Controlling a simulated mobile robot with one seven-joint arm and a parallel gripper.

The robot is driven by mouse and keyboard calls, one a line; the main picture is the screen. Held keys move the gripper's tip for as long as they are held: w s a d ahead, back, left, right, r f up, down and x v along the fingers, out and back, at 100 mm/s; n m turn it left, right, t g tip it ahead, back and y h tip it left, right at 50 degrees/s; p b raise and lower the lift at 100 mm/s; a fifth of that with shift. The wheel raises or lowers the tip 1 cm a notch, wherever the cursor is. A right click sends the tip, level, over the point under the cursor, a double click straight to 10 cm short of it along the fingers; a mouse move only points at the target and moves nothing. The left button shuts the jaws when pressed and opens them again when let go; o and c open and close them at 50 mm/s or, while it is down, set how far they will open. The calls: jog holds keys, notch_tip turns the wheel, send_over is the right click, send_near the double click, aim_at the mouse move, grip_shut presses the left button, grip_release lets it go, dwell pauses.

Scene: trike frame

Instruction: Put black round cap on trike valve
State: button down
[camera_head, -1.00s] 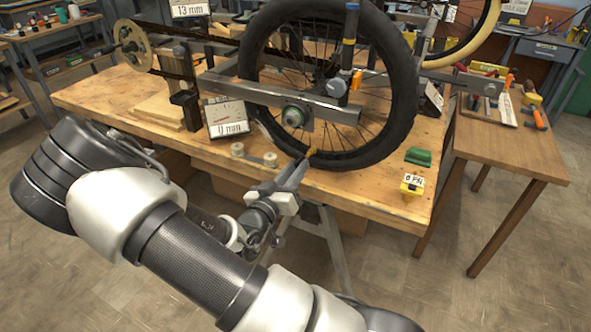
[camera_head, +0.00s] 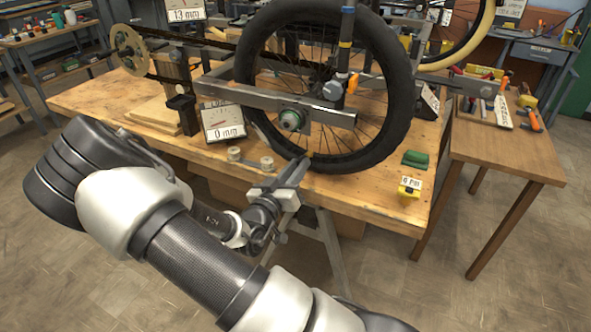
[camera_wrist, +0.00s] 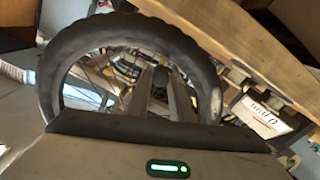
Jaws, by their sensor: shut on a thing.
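The trike wheel (camera_head: 397,105) with its black tyre stands upright over the front edge of the bench. The wheel also shows in the wrist view (camera_wrist: 205,75). My gripper (camera_head: 303,162) is in front of the tyre's lower left part, pointing up and toward it. In the wrist view its two fingers (camera_wrist: 160,88) point at the wheel's spokes and are close together. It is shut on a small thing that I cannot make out. I cannot pick out the black round cap or the valve in either view. I cannot tell whether the fingertips touch the wheel.
A side table (camera_head: 500,155) with tools stands right.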

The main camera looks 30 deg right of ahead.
jog(key=shift+w+d, duration=0.3)
jog(key=shift+d, duration=0.05)
jog(key=c, duration=1.5)
grip_release()
jog(key=p+v, duration=0.2)
jog(key=v, duration=1.5)
jog(key=shift+s+a+f, duration=0.1)
jog(key=shift+s+a, duration=0.05)
jog(key=shift+s, duration=0.05)
jog(key=shift+w, duration=0.1)
